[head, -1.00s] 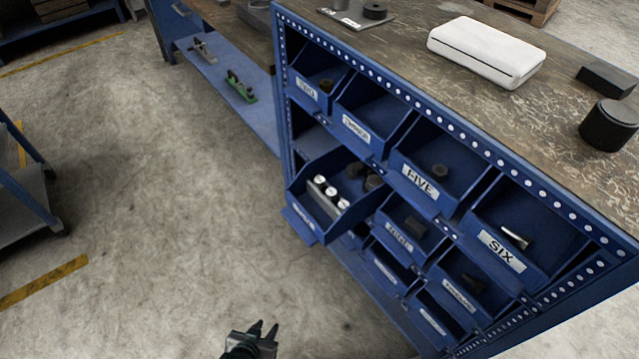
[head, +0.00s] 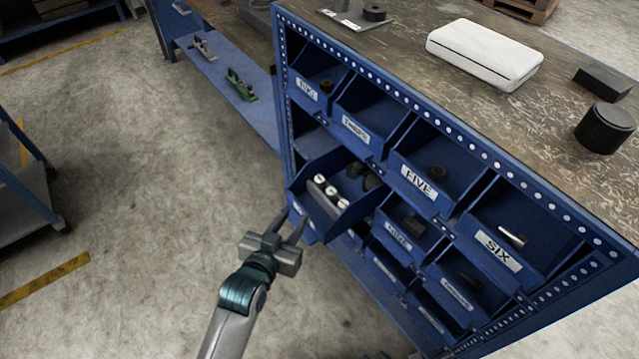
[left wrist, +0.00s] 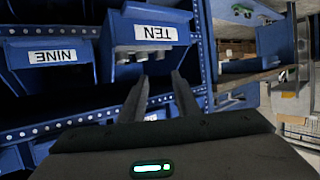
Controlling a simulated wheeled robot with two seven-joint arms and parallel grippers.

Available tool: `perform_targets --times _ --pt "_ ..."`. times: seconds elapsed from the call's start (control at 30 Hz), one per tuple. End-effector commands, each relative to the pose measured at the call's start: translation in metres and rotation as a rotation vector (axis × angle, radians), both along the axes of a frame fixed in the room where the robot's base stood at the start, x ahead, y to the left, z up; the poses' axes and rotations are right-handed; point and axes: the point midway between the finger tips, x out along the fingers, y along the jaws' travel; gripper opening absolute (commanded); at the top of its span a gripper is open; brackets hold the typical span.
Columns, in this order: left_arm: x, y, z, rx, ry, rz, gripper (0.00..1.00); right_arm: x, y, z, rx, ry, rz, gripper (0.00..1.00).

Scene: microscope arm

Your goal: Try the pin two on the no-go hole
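A blue bin (head: 303,193) stands pulled out from the cabinet. In it is a grey holder (head: 321,202) with several white-topped pins (head: 331,191), and dark pieces lie behind it. No number on the pins can be read. My left gripper (head: 293,222) is open and empty, just outside the bin's front. In the left wrist view my open fingers (left wrist: 160,88) point at a bin labelled TEN (left wrist: 120,25). A grey plate (head: 350,20) with white labels and a dark cylinder lies on the bench top; its labels and any hole are too small to tell. My right gripper is not in view.
Other bins fill the cabinet, among them FIVE (head: 423,178) and SIX (head: 497,247). A white case (head: 484,52), a black block (head: 603,82) and a black cylinder (head: 606,129) stand on the bench (head: 440,95).

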Motion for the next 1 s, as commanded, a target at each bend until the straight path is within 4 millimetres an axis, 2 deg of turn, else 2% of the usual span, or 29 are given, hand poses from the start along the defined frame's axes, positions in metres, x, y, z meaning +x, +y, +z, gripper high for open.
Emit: perform_targets --times 0.27,0.7,0.83,1.0 --pt "0.021 -0.008 -0.007 -0.001 0.001 0.000 0.29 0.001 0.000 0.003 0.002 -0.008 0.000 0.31" --pt "0.088 -0.033 -0.033 0.000 0.000 0.000 0.29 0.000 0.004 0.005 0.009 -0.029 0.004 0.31" --pt "0.101 -0.037 -0.038 0.000 0.000 0.001 0.29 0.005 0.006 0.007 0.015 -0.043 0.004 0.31" --pt "0.107 -0.039 -0.042 0.001 0.001 0.001 0.29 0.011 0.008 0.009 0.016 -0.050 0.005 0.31"
